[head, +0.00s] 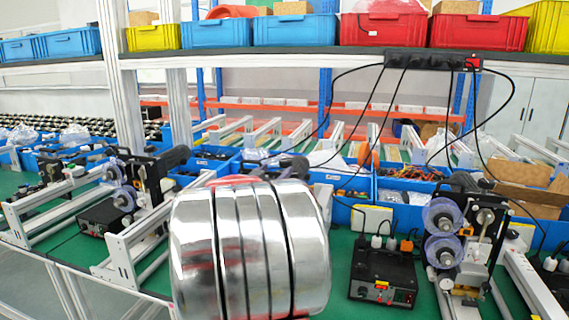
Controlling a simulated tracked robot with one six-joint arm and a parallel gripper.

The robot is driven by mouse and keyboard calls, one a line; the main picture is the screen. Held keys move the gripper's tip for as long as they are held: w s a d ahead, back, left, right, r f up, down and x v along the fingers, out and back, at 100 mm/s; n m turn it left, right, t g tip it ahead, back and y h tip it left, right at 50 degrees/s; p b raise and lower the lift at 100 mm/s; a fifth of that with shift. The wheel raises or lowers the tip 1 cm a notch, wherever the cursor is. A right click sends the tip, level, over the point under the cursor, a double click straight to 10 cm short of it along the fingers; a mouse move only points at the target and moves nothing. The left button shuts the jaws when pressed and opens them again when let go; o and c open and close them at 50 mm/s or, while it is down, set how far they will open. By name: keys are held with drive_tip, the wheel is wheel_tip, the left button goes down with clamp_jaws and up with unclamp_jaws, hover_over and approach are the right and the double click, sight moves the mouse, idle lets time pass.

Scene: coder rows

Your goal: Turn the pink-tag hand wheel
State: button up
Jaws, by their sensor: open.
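No pink tag can be made out on any hand wheel. A coder machine on the right (462,240) stands on the green bench with two translucent purple rollers (443,216), one above the other. Another coder machine (140,185) stands at the left with similar purple rollers and a dark rounded part on top. A further one behind the middle is mostly hidden. A large shiny chrome cylinder, which looks like my arm, fills the lower middle and hides the bench behind it. My gripper's fingers do not show.
A black control box (383,275) with cables sits on the green bench (340,255). Blue bins (345,213) line the back. White rails (120,255) flank the machines. A shelf (300,55) above carries yellow, blue and red crates, with a power strip (430,62) and hanging cables.

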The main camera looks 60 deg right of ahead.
sight(283, 164)
drive_tip(key=d, duration=0.6)
drive_tip(key=w+d, duration=0.1)
drive_tip(key=d, duration=0.2)
drive_tip(key=shift+d, duration=0.4)
